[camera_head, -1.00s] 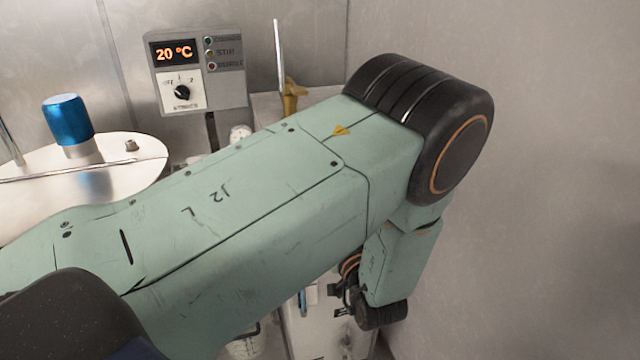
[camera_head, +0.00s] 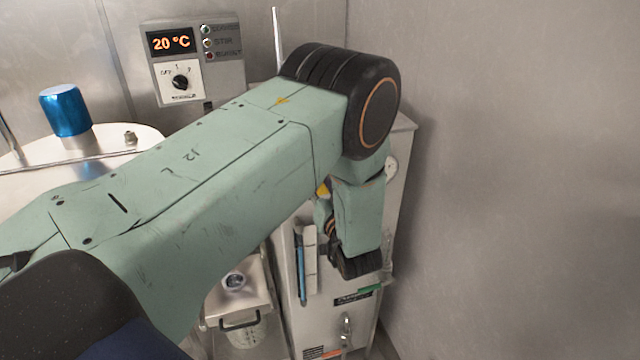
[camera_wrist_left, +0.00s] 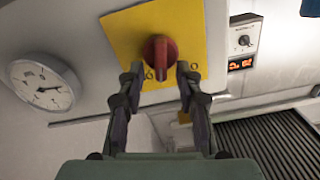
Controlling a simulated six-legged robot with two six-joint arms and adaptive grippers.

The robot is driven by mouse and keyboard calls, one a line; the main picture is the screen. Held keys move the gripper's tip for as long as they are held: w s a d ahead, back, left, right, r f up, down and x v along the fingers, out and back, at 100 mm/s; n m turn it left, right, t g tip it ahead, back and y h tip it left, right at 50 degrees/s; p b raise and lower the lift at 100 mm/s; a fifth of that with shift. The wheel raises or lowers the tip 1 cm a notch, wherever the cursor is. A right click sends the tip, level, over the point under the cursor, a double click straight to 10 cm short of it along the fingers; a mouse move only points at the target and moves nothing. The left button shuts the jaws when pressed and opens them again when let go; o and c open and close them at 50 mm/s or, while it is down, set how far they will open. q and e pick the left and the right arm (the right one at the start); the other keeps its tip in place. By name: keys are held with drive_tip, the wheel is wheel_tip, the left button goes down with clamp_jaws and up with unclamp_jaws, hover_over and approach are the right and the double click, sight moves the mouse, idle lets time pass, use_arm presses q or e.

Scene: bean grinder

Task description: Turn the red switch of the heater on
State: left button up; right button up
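The red switch (camera_wrist_left: 160,58) shows in the left wrist view, on a yellow plate (camera_wrist_left: 120,28) with a printed "0" to the right of the knob. My left gripper (camera_wrist_left: 159,76) is open, with one finger on each side of the switch's lower part. I cannot tell whether the fingers touch it. In the head view a small part of the yellow plate (camera_head: 322,188) shows beside my wrist, on the white heater cabinet (camera_head: 325,328). My left arm hides the switch there. My right gripper is not in view.
A round dial gauge (camera_wrist_left: 43,87) sits left of the plate. A control box (camera_head: 195,62) reading 20 °C is on the back wall. A metal vessel lid with a blue cap (camera_head: 66,110) is at the left. A blue handle (camera_head: 301,270) is on the cabinet front.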

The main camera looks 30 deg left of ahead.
use_arm(q)
drive_tip(key=shift+s+r, duration=0.1)
drive_tip(key=shift+c, duration=0.5)
clamp_jaws()
drive_tip(key=shift+m, duration=0.4)
drive_tip(key=shift+w+d+f+m+b, duration=0.1)
drive_tip(key=shift+m+b, duration=0.1)
drive_tip(key=shift+m, duration=0.7)
drive_tip(key=shift+w+d+f+m+b, duration=0.1)
drive_tip(key=shift+w+m+b, duration=0.05)
drive_tip(key=shift+m, duration=0.75)
drive_tip(key=shift+w+d+f+m+b, duration=0.1)
drive_tip(key=shift+m+b, duration=0.1)
drive_tip(key=shift+m, duration=0.7)
drive_tip(key=shift+o, duration=0.5)
unclamp_jaws()
